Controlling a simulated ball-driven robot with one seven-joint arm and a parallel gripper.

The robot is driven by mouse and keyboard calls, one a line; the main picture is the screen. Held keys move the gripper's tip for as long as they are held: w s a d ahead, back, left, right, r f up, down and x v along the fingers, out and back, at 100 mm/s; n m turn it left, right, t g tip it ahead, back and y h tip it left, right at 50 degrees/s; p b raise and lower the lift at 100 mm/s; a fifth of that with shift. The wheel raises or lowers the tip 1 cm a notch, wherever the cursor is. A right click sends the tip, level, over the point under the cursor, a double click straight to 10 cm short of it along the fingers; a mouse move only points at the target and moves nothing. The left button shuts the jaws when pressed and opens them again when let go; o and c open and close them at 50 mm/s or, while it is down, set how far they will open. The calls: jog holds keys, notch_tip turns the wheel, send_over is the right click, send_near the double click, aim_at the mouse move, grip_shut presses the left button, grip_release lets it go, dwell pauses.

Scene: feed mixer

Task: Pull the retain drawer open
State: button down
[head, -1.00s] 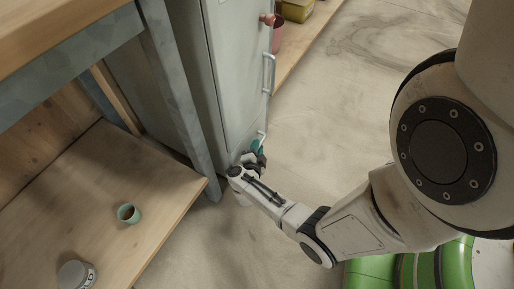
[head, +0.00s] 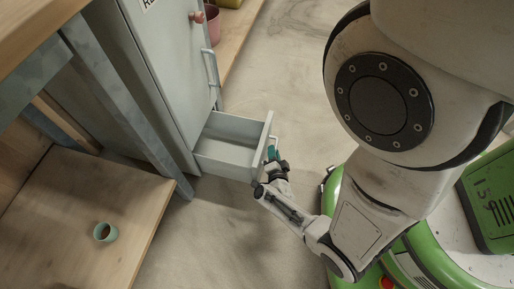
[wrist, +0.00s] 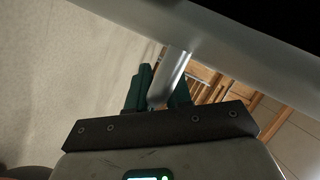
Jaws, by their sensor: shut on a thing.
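The retain drawer (head: 233,133) is a pale grey drawer low in the grey cabinet (head: 160,60). It stands pulled well out, and its inside looks empty. My gripper (head: 272,153) is at the drawer's front, with its teal fingers shut on the drawer handle (head: 276,143). In the wrist view the handle (wrist: 168,80) is a silver bar running between the two dark teal fingers (wrist: 160,88). Part of the handle is hidden by the fingers and the gripper body.
A wooden bench (head: 75,215) with a teal cup (head: 105,232) is at the left. A blue-grey leg (head: 125,90) stands close beside the cabinet. The floor (head: 290,80) behind is clear.

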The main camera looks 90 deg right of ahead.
jog(key=shift+s+a, duration=0.3)
jog(key=shift+s, duration=0.75)
jog(key=shift+s+a, duration=0.25)
jog(key=shift+s, duration=0.8)
jog(key=c, duration=1.4)
grip_release()
jog(key=shift+a, duration=0.1)
